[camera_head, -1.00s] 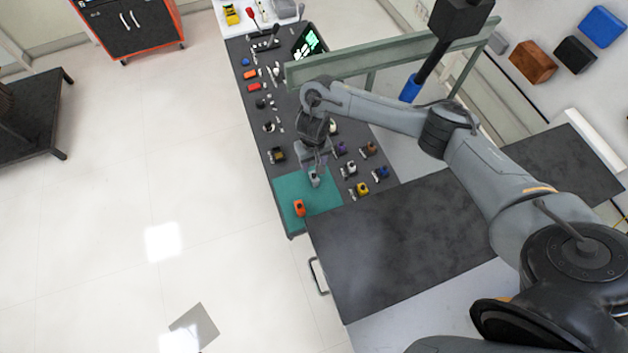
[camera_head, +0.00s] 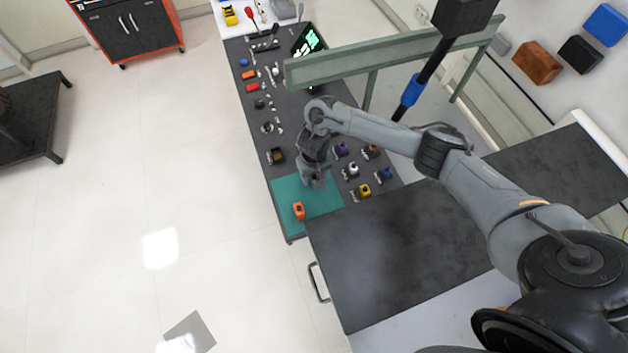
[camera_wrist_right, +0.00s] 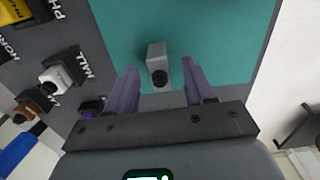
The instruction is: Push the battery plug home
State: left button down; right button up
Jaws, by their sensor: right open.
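A small grey plug-like block (camera_wrist_right: 157,55) with a black round end lies on the teal mat (camera_wrist_right: 215,30) in the right wrist view. I cannot read a label on it, so I cannot tell if it is the battery plug. My right gripper (camera_wrist_right: 160,85) is open, with one purple-grey finger on each side of the block's near end, apart from it. In the head view my right gripper (camera_head: 312,185) is low over the mat and largely hides the block. My left gripper is not in view.
Labelled connectors, white (camera_wrist_right: 62,75), yellow (camera_wrist_right: 18,10) and brown (camera_wrist_right: 28,110), sit beside the mat on the dark board (camera_head: 257,120). A green rail (camera_head: 385,60) spans above the board. A bare dark tabletop (camera_head: 400,260) lies in front.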

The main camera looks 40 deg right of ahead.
grip_shut()
jog(key=shift+r, duration=0.2)
